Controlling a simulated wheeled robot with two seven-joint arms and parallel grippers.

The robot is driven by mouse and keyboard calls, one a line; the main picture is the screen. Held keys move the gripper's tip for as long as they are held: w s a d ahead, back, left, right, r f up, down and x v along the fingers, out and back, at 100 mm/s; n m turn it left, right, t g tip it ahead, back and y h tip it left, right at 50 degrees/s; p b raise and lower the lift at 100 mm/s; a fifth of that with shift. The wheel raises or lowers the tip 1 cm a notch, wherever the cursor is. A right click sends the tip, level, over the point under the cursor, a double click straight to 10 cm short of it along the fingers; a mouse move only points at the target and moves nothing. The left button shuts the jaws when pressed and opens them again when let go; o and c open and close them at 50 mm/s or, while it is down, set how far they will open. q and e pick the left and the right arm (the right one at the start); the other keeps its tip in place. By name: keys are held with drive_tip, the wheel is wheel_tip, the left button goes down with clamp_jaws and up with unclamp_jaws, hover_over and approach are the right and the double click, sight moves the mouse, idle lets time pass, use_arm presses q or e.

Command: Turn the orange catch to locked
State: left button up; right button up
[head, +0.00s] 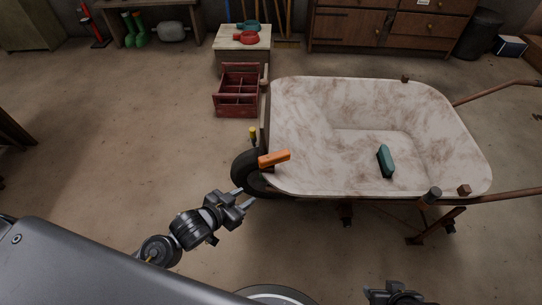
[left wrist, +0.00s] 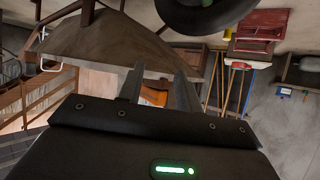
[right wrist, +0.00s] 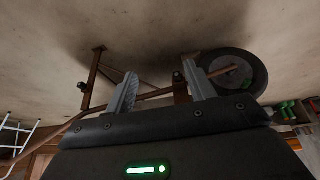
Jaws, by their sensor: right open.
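The orange catch (head: 274,159) is a small bar at the near left corner of the wheelbarrow tray (head: 310,115), above the wheel. My left gripper (head: 246,195) is just below and left of it in the head view, open and apart from it there. In the left wrist view, an orange piece (left wrist: 153,97), apparently the catch, shows between the open left fingers, partly hidden by the gripper body. I see no lock markings. My right gripper (right wrist: 160,88) is open and empty. In the head view it is low at the bottom edge, right of centre.
A teal block (head: 386,161) lies in the tray. The wheel (head: 246,170) is close to my left fingertips. A red crate (head: 237,92), a yellow-topped item (head: 252,132) and a small cabinet (head: 241,42) stand behind.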

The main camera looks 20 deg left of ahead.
use_arm(q)
drive_tip(key=w+r+m+t+h, duration=0.1)
drive_tip(key=w+r+m+h, duration=0.15)
drive_tip(key=w+h, duration=0.2)
drive_tip(key=m+g+h+p, duration=0.2)
drive_tip(key=m+h, duration=0.1)
drive_tip(key=h, duration=0.2)
approach(268, 157)
drive_tip(key=x, duration=0.6)
drive_tip(key=f+b+x, duration=0.1)
drive_tip(key=x, duration=0.3)
use_arm(e)
drive_tip(key=f, duration=0.1)
drive_tip(key=s+d+f+g, duration=0.1)
drive_tip(key=shift+s+d+f+g, duration=0.2)
drive_tip(key=shift+s+f+g, duration=0.1)
use_arm(q)
drive_tip(key=shift+r, duration=0.1)
clamp_jaws()
